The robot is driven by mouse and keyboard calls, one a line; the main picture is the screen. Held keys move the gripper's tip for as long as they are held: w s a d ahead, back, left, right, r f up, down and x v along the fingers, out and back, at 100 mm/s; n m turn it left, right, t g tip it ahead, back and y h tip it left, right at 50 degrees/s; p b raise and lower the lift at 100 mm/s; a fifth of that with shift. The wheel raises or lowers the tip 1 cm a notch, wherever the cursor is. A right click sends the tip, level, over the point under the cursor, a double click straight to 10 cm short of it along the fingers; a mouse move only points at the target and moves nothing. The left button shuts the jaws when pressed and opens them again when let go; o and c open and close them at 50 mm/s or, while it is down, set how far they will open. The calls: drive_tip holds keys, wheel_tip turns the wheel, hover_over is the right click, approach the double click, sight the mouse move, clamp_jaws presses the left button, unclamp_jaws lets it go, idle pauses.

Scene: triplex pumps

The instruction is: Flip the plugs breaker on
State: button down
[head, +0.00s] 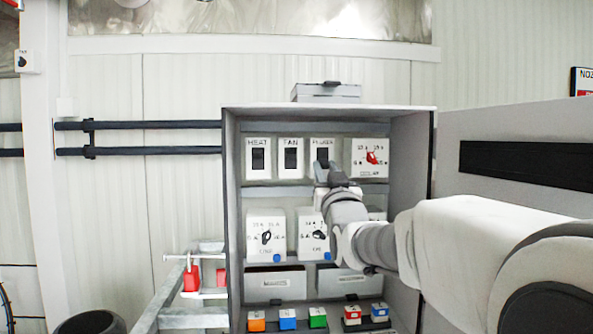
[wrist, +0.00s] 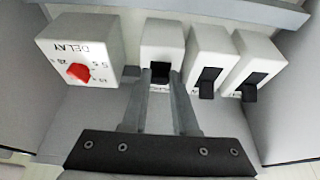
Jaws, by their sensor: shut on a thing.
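The plugs breaker (head: 322,142) is a white box with a black rocker, third from the left in the cabinet's top row. It also shows in the wrist view (wrist: 163,38), upside down, with its black rocker (wrist: 160,70) between my fingertips. My gripper (head: 321,172) reaches in from the right, just below the rocker in the head view. In the wrist view my gripper (wrist: 159,74) has its two fingers shut on the rocker's sides. The fingers cover part of the rocker and label, so its on or off position is unclear.
The heat breaker (head: 258,158) and fan breaker (head: 291,158) stand left of it, the delay box (head: 370,158) with a red knob close on the right. Lower shelves hold dial boxes (head: 265,235) and coloured blocks (head: 288,319). The grey cabinet (head: 232,200) walls bound the space.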

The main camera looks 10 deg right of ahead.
sight(323, 159)
drive_tip(key=shift+r, duration=0.2)
drive_tip(key=r+g+p, duration=0.1)
drive_tip(key=g+p, duration=0.1)
drive_tip(key=p, duration=0.1)
drive_tip(key=shift+s+r+p, duration=0.2)
drive_tip(key=shift+p, duration=0.1)
drive_tip(key=g+p, duration=0.2)
drive_tip(key=p, duration=0.1)
drive_tip(key=shift+s+r, duration=0.1)
drive_tip(key=shift+r, duration=0.25)
drive_tip(key=g+p, duration=0.1)
drive_tip(key=p, duration=0.2)
drive_tip(key=r+g+p, duration=0.1)
drive_tip(key=g+p, duration=0.1)
drive_tip(key=p, duration=0.2)
drive_tip(key=shift+r+g+p, duration=0.1)
drive_tip(key=shift+g+p, duration=0.2)
drive_tip(key=shift+p, duration=0.9)
drive_tip(key=shift+g+p, duration=0.4)
drive_tip(key=shift+p, duration=0.85)
drive_tip(key=shift+f, duration=0.2)
